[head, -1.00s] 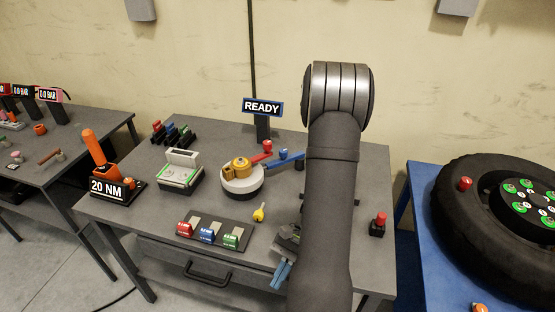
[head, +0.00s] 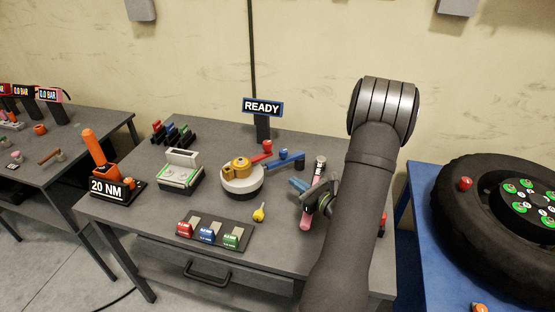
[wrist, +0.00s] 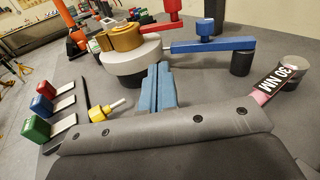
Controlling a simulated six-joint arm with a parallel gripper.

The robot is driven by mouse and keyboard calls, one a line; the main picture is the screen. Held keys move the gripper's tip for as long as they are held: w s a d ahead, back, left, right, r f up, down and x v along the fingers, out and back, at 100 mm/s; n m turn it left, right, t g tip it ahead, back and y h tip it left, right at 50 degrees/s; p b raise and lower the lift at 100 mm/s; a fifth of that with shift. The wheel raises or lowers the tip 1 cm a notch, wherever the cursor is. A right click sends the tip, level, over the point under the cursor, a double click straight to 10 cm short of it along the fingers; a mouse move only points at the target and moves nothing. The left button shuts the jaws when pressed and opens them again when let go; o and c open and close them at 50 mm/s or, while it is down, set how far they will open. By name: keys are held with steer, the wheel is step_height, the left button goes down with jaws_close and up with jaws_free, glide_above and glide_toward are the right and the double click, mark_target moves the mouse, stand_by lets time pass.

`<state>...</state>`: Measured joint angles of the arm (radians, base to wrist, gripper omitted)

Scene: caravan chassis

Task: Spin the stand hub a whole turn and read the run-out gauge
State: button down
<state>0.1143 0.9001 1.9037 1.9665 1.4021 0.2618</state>
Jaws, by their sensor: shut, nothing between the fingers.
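A gold-orange hub (head: 238,166) sits on a round white stand (head: 242,187) mid-bench. A red arm (head: 262,157) and a blue arm (head: 286,162), each with a knob, reach out beside it. In the wrist view the hub (wrist: 122,37) and white stand (wrist: 133,65) are beyond my fingers. My gripper (head: 297,185) is right of the stand, apart from it, pointing toward it. In the wrist view its blue fingers (wrist: 162,84) are together and empty. A display (head: 262,107) behind the hub reads READY. I cannot identify a separate run-out gauge.
A pink-handled tool (head: 305,222) marked 30 NM (wrist: 272,84) lies close by my gripper. A yellow key-like piece (head: 259,212) and a tray (head: 215,229) of coloured blocks lie in front. A white-and-green device (head: 181,170) stands left. A tyre (head: 462,218) is right.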

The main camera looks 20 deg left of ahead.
steer(key=w+a+m+t, duration=0.2)
steer(key=w+a, duration=0.7)
steer(key=w, duration=0.1)
steer(key=shift+a+h, duration=0.2)
steer(key=shift+h, duration=0.2)
steer(key=shift+w, duration=0.1)
steer(key=x, duration=0.5)
steer(key=shift+w+d, duration=0.15)
steer(key=shift+w, duration=0.2)
